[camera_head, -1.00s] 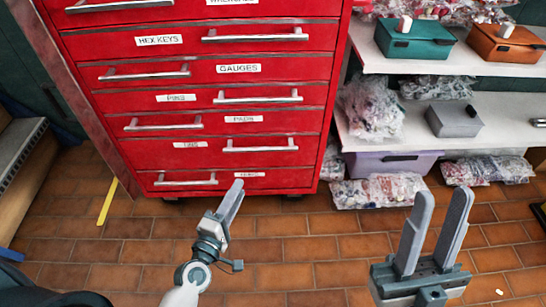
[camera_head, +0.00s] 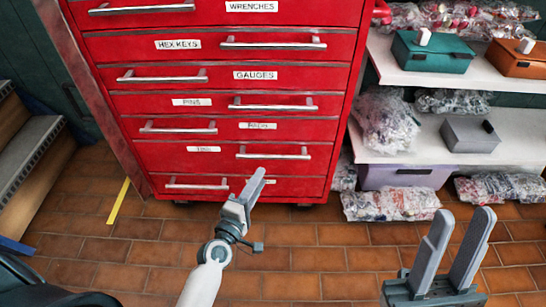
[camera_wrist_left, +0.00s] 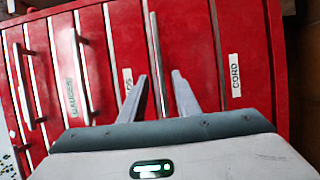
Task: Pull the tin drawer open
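The tin drawer (camera_head: 215,162) is a shut red front low in the cabinet, with a small blurred label (camera_head: 203,149) on its left. Its silver bar handle (camera_head: 273,152) is on the right half. My left gripper (camera_head: 257,177) is just below and in front of this handle in the head view. In the left wrist view my left gripper (camera_wrist_left: 160,75) is open, and the handle (camera_wrist_left: 155,50) lines up between its fingers. I cannot tell whether they touch it. My right gripper (camera_head: 457,225) is open and empty, away from the cabinet at the lower right.
The red cabinet (camera_head: 110,85) has several other shut drawers with bar handles. The cord label (camera_wrist_left: 235,75) marks the drawer below. White shelves (camera_head: 425,140) with boxes and bagged parts stand to the right. Wooden steps (camera_head: 45,170) stand at the left. The tiled floor in front is clear.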

